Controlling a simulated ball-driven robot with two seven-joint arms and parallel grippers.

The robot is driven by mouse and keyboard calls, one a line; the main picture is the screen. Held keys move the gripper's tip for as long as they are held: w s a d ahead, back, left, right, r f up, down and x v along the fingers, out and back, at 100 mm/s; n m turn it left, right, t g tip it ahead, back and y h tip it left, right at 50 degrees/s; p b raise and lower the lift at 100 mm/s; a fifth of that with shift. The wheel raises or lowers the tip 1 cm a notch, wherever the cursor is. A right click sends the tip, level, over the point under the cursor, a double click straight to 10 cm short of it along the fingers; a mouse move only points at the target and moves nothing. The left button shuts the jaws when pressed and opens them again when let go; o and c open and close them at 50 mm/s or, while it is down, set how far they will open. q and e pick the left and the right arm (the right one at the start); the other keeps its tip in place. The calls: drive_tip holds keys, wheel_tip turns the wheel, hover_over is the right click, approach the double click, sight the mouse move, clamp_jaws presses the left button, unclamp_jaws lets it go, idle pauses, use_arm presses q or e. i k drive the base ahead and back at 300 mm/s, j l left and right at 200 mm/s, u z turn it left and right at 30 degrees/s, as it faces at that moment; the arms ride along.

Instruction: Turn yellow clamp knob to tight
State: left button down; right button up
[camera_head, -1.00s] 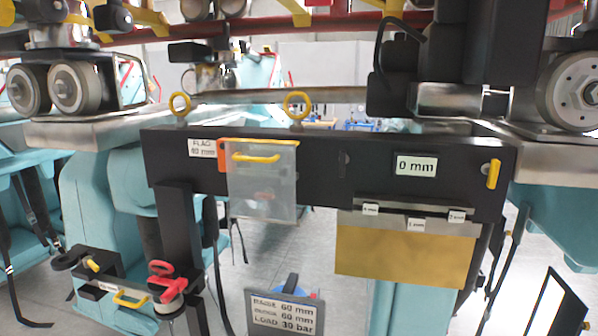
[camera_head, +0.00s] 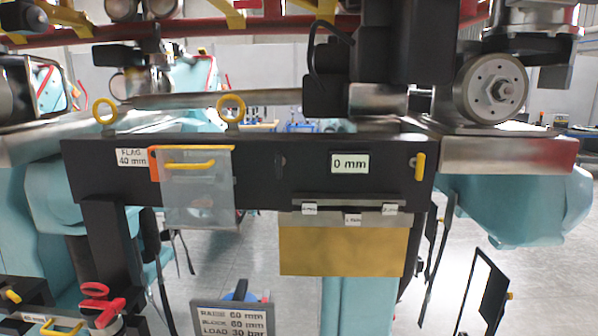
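A small upright yellow piece (camera_head: 420,167), which looks like the clamp knob, sits on the right end of the black beam's (camera_head: 300,160) front face. It is right of the white "0 mm" label (camera_head: 350,163). No tight or loose marking beside it can be read. Neither of my grippers shows in the head view, so nothing is seen touching the knob.
A clear flap (camera_head: 198,188) with a yellow handle hangs on the beam's left part. A sign (camera_head: 232,316) and red knob (camera_head: 97,300) are lower left. A dark framed panel (camera_head: 484,290) stands lower right.

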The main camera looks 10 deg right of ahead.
sight(417, 163)
drive_tip(key=k+l+z, duration=0.1)
drive_tip(key=l, duration=0.65)
drive_tip(key=k+l+z, duration=0.1)
drive_tip(key=l, duration=0.65)
